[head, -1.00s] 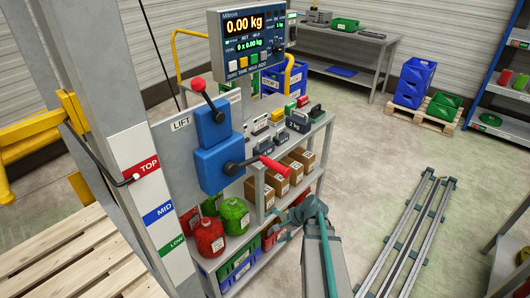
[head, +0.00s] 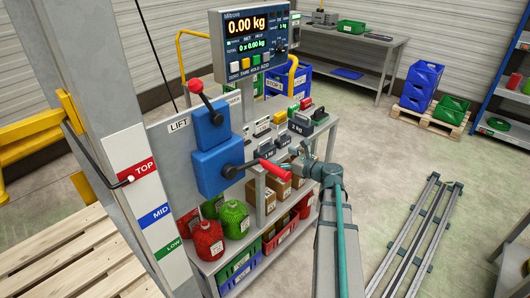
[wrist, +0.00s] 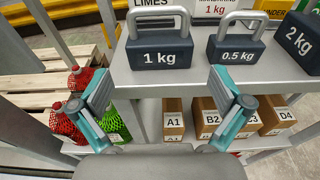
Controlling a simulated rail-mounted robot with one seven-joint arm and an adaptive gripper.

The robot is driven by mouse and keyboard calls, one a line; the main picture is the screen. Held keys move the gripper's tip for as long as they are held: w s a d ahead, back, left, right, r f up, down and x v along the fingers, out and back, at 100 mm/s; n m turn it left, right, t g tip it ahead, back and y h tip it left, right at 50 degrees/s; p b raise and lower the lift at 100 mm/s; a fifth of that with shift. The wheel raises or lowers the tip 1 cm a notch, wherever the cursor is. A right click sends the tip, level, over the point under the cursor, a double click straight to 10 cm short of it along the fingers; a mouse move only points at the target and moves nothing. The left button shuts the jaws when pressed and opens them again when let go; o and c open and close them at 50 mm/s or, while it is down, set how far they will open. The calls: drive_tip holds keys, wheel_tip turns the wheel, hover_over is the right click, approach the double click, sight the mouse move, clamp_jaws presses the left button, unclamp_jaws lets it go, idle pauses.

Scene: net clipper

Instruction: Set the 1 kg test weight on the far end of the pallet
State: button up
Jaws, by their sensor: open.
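The 1 kg test weight (wrist: 162,54), a dark block with a grey handle, stands on the grey shelf top. It sits just ahead of my gripper, between the fingers' directions. My gripper (wrist: 162,88) is open and empty, short of the weight and apart from it. The 1 kg weight (head: 267,155) shows there small. The wooden pallet (head: 62,262) lies at the lower left, partly cut off; the wrist view shows slats of it (wrist: 45,50).
The 0.5 kg weight (wrist: 237,46) and 2 kg weight (wrist: 299,40) stand close right of the 1 kg. A lever with a red handle (head: 274,172) juts out near my gripper. The display (head: 250,40) reads 0.00 kg.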

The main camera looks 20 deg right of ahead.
sight(269, 151)
drive_tip(key=p+x, duration=0.1)
drive_tip(key=x, duration=0.6)
drive_tip(key=shift+w+a+r+p, duration=0.1)
drive_tip(key=shift+w+p, duration=0.15)
drive_tip(key=shift+p, duration=0.15)
drive_tip(key=c, duration=1.5)
drive_tip(key=shift+o, duration=0.2)
drive_tip(key=shift+r, duration=0.1)
drive_tip(key=shift+r+b, duration=0.5)
drive_tip(key=shift+r, duration=4.45)
